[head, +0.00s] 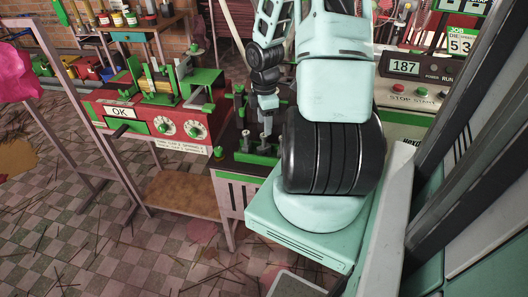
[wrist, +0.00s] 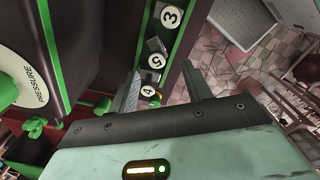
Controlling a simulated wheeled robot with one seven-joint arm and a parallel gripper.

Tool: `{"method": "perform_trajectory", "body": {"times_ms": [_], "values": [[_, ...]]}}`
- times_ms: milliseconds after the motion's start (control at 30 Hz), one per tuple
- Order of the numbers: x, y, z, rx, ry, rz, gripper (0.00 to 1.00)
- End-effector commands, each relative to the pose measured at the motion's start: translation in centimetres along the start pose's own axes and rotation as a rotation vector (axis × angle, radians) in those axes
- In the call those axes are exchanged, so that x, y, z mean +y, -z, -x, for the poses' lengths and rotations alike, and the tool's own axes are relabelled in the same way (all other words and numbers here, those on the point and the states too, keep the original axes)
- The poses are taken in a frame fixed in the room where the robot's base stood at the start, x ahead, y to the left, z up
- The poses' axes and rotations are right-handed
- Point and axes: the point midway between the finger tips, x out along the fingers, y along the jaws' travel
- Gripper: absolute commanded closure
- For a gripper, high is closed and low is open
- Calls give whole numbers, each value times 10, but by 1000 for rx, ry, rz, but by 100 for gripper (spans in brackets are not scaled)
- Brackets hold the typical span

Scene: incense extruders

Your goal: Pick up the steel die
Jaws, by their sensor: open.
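In the wrist view a dark rack with green edges (wrist: 178,45) carries round white labels numbered 3, 5 and 4. Small grey metal pieces (wrist: 155,44) sit beside the labels; I cannot tell for sure which is the steel die. My gripper (wrist: 163,85) is open, its two fingers apart on either side of the rack's lower end, near labels 5 and 4. Nothing shows clearly held between them. In the head view my gripper (head: 266,132) points down over the green-edged bench beside the red machine. The dies are too small to make out there.
A red machine (head: 120,112) with an OK sign and two dials stands to the left.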

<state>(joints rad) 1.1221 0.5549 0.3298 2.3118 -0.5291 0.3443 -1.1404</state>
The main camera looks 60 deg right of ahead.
Motion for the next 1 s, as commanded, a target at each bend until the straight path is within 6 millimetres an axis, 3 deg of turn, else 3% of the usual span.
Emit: {"method": "perform_trajectory", "body": {"times_ms": [267, 533, 833, 867, 1000], "values": [[1, 1, -23, 0, 1, 1, 51], [5, 1, -60, 0, 2, 0, 51], [5, 0, -65, 0, -1, -1, 51], [5, 0, -65, 0, -1, -1, 54], [5, 0, -65, 0, -1, -1, 93]]}}
